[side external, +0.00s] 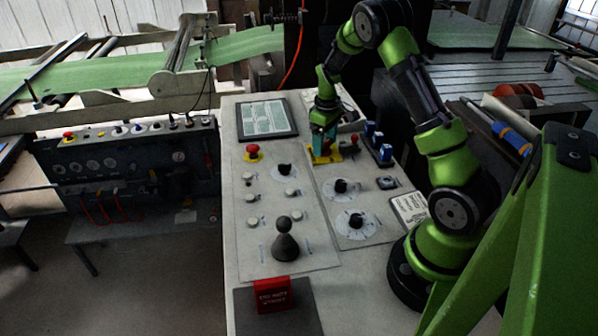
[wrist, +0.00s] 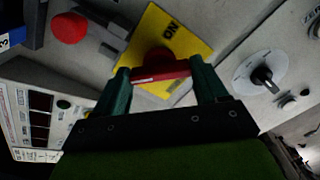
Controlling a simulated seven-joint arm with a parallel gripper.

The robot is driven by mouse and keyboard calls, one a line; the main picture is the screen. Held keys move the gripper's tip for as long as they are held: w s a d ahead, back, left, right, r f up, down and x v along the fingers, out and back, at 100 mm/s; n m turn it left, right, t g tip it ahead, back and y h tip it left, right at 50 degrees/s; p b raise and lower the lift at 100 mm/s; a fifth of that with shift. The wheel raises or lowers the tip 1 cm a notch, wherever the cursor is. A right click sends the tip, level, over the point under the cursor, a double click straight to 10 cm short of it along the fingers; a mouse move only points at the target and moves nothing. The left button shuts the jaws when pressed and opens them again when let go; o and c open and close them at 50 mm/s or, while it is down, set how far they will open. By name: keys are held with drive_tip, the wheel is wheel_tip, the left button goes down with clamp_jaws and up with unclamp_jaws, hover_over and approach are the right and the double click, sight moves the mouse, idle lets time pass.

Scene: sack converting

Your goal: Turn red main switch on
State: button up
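The red main switch handle (wrist: 160,73) sits on a yellow plate (wrist: 188,50) marked ON in the wrist view. The handle lies nearly level across that picture, with the ON label above its right half. My gripper (wrist: 160,72) has one green finger at each end of the handle. No gap shows between fingers and handle, so it appears shut on it. In the side external view my gripper (side external: 323,140) is down at the yellow plate (side external: 325,158) near the panel's back and hides the handle.
A red mushroom button (wrist: 69,27) stands upper left in the wrist view, a black rotary knob (wrist: 263,77) on the right. Blue-topped switches (side external: 375,135) stand just right of my gripper. Another red button (side external: 252,151) and a black joystick (side external: 285,243) are on the panel.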

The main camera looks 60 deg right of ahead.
drive_tip(key=shift+c, duration=1)
drive_tip(key=shift+m, duration=0.3)
drive_tip(key=m, duration=0.4)
drive_tip(key=shift+m, duration=0.3)
drive_tip(key=m, duration=0.4)
drive_tip(key=shift+s+m, duration=0.1)
drive_tip(key=shift+m, duration=0.2)
drive_tip(key=m, duration=0.4)
drive_tip(key=shift+a, duration=0.1)
drive_tip(key=shift+a+f+m, duration=0.1)
drive_tip(key=shift+a+m, duration=0.05)
drive_tip(key=shift+m, duration=1.95)
